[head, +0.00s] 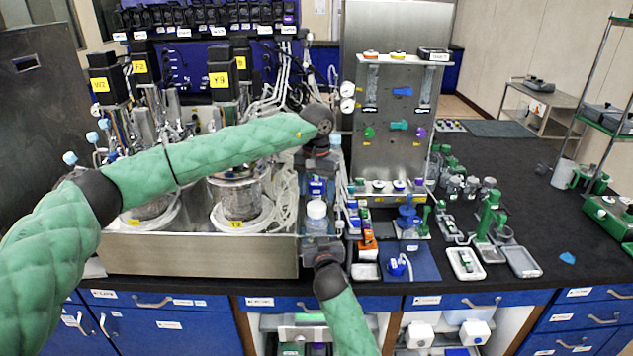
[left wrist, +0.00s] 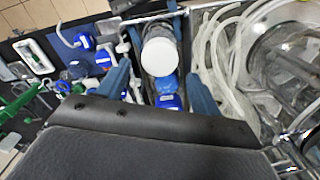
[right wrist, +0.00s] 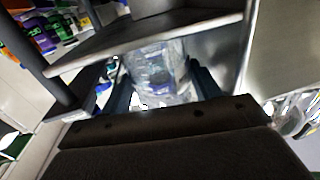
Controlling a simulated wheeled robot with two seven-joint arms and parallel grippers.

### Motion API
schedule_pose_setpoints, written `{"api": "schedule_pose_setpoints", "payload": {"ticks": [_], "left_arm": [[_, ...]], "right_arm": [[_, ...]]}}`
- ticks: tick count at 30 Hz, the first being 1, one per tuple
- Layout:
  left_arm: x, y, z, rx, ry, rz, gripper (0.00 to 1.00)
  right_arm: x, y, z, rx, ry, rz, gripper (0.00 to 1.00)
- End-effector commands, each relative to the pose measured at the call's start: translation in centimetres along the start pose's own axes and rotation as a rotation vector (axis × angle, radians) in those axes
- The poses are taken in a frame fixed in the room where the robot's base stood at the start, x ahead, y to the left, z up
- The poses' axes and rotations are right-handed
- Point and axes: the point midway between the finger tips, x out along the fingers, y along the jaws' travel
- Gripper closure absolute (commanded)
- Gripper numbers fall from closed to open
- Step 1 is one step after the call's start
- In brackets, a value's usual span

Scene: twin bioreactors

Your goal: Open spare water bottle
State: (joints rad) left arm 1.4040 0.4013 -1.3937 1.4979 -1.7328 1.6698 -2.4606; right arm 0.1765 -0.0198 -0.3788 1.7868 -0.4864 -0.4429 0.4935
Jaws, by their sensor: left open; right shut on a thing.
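My right gripper (right wrist: 160,85) is shut on the bottle's body from the front, low down. The clear bottle body (right wrist: 155,65) shows between its fingers in the right wrist view. My left gripper (head: 318,185) is open above and behind the bottle. In the left wrist view, the white cap (left wrist: 160,56) lies between and beyond the left gripper's (left wrist: 160,90) two blue fingers, apart from them.
The steel tray (head: 200,262) with bioreactor vessels and coiled clear tubing stands left of the bottle. To the right are an orange-and-white box (head: 364,251), a blue mat (head: 412,262) and white trays (head: 466,263). A steel panel (head: 393,130) stands behind.

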Motion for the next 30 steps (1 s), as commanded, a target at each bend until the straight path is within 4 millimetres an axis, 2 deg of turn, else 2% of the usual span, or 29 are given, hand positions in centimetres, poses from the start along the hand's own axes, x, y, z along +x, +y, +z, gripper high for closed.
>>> {"api": "schedule_pose_setpoints", "payload": {"ticks": [6,9,13,20,23,27,30], "left_arm": [[3.3,0.0,0.0,-0.001,-0.002,0.0,0.35],[4.3,0.0,0.0,-0.002,-0.001,0.001,0.35],[5.0,0.0,0.0,-0.002,0.0,0.0,0.35],[5.1,0.0,0.0,-0.002,0.001,0.0,0.35],[5.1,0.0,0.0,-0.001,0.001,0.0,0.5],[5.1,0.0,0.0,-0.002,0.0,0.0,0.78],[5.1,0.0,0.0,-0.006,0.0,0.0,0.81]], "right_arm": [[0.0,0.0,0.0,0.0,0.0,0.0,1.0],[0.0,0.0,0.0,0.0,0.0,0.0,1.0],[0.0,0.0,0.0,0.0,0.0,0.0,1.0],[0.0,0.0,0.0,0.0,0.0,0.0,1.0],[0.0,0.0,0.0,0.0,0.0,0.0,1.0],[0.0,0.0,0.0,0.0,0.0,0.0,1.0],[0.0,0.0,0.0,0.0,0.0,0.0,1.0]]}}
